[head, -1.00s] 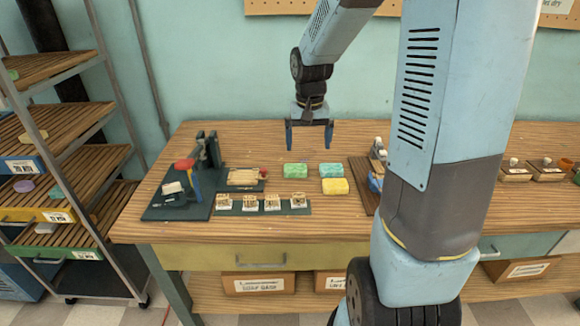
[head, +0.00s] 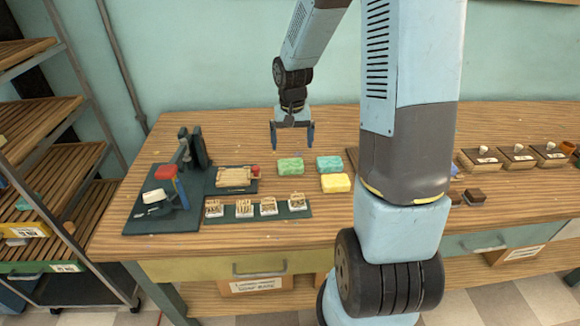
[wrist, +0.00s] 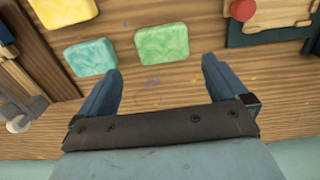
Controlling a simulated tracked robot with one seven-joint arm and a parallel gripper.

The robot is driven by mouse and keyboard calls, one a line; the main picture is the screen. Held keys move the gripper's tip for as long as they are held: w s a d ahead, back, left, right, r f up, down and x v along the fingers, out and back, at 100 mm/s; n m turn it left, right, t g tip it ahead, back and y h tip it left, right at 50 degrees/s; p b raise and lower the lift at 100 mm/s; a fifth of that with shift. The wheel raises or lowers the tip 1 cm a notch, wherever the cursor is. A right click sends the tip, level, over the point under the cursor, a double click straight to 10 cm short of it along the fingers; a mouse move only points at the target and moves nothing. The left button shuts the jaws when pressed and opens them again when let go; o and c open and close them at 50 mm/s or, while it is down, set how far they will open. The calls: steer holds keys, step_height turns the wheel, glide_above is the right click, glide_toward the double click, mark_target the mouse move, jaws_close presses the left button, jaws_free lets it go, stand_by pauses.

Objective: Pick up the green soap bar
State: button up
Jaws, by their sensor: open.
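The green soap bar (head: 290,166) lies flat on the wooden table, left of the teal soap bar (head: 329,165) and behind the yellow soap bar (head: 336,183). In the wrist view the green soap bar (wrist: 162,44) lies beyond my fingertips, roughly ahead of the gap between them. My gripper (head: 292,145) is open and empty above the table, behind the green bar in the head view. Its two blue fingers (wrist: 162,72) show apart in the wrist view. The teal bar (wrist: 91,57) is near the left finger. The yellow bar (wrist: 66,10) is farther off.
A wooden mould on a dark board (head: 232,178) lies left of the soaps. A strip of small stamps (head: 257,209) is in front of it. A cutting stand (head: 170,190) stands at the left. My arm hides table to the right.

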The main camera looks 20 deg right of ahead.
mark_target(290, 163)
steer(key=shift+a+f, duration=0.15)
steer(key=shift+f, duration=1.75)
steer(key=shift+a+f, duration=0.1)
steer(key=shift+f, duration=1.8)
steer(key=c, duration=0.9)
